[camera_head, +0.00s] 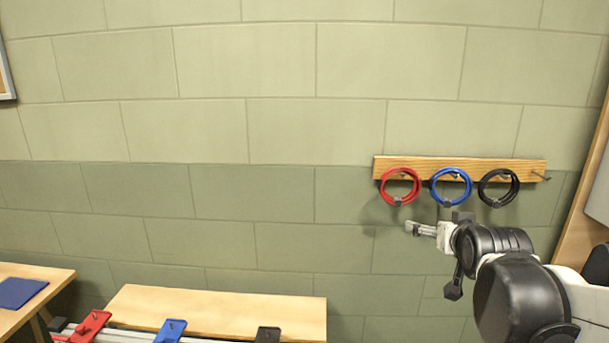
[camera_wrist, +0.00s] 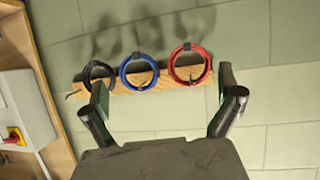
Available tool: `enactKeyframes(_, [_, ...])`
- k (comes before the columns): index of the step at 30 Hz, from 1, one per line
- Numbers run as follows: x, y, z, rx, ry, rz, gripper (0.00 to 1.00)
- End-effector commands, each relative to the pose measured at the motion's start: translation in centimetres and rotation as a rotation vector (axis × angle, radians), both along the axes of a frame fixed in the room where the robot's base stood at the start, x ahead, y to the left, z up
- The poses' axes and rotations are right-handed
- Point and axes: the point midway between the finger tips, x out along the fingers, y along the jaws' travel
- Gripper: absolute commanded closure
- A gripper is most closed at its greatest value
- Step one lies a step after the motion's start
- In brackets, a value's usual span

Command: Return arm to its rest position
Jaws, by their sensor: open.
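My arm (camera_head: 505,285) reaches in from the lower right in the head view, with its end just below the wall rack. In the wrist view my gripper (camera_wrist: 162,90) is open, its two dark fingers spread wide. Nothing shows between the fingers. The rack and its rings lie beyond them, and the left finger overlaps part of the view of the rack. The contact pads are hard to make out in the head view.
A wooden rack (camera_head: 460,164) on the wall holds red (camera_head: 400,187), blue (camera_head: 451,187) and black (camera_head: 498,188) rings. A wooden panel (camera_head: 583,205) borders the right. The wall left of my arm is clear.

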Motion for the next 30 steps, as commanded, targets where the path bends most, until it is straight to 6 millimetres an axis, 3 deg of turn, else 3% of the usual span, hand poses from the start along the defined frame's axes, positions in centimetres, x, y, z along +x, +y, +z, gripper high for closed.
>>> enactKeyframes(9, [-9.9, 5.8, -3.3, 0.033, 0.247, 0.086, 0.00])
enactKeyframes(18, [-19.3, 9.4, -7.0, 0.046, 0.464, 0.161, 0.00])
enactKeyframes(24, [-22.4, 10.3, -8.4, 0.047, 0.535, 0.185, 0.00])
enactKeyframes(30, [-22.9, 10.4, -8.6, 0.048, 0.548, 0.189, 0.00])
